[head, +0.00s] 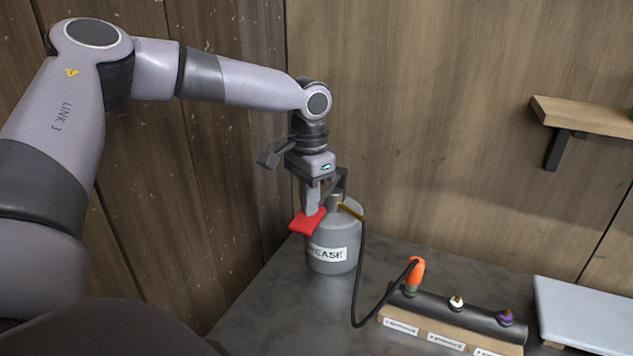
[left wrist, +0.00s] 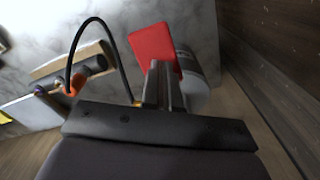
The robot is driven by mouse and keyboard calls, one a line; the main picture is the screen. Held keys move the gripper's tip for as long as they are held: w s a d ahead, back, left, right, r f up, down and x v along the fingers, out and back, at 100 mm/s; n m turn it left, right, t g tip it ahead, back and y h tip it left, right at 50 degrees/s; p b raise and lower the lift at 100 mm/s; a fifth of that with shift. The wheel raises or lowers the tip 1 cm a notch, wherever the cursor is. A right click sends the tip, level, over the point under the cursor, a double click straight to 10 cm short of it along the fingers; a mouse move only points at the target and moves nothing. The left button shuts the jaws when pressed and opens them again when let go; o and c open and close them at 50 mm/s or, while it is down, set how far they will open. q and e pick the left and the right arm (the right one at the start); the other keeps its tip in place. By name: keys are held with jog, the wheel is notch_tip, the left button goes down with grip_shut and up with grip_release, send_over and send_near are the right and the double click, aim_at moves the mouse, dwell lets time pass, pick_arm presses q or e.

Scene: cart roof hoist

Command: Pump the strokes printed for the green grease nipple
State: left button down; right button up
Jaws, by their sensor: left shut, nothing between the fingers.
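A grey grease can (head: 345,232) labelled GREASE stands at the back left of the bench, with a red pad (head: 304,222) at its upper left. My left gripper (head: 314,208) is shut and empty, its fingertips at the red pad; whether they touch it I cannot tell. In the left wrist view the red pad (left wrist: 150,42) lies just beyond the fingers, with the can (left wrist: 188,72) beside it. A black hose (head: 361,285) runs to an orange coupler (head: 417,269), which sits over the green nipple (head: 409,290). My right gripper is not in view.
A dark bar (head: 470,318) carries a white nipple (head: 456,303) and a purple nipple (head: 505,317), with small printed labels (head: 446,341) too small to read. A pale panel (head: 585,312) lies at right. A wooden shelf (head: 585,115) is on the wall.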

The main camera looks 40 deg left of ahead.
pick_arm(q)
notch_tip(320, 180, up, 4)
jog(key=p, duration=0.3)
jog(key=shift+f, duration=0.15)
jog(key=shift+r, duration=2.35)
jog(key=shift+f+b, duration=1.5)
jog(key=shift+f, duration=2.9)
notch_tip(320, 180, up, 4)
jog(key=p, duration=0.3)
jog(key=shift+p, duration=0.35)
jog(key=shift+r, duration=0.2)
notch_tip(320, 180, up, 4)
jog(key=shift+r, duration=0.2)
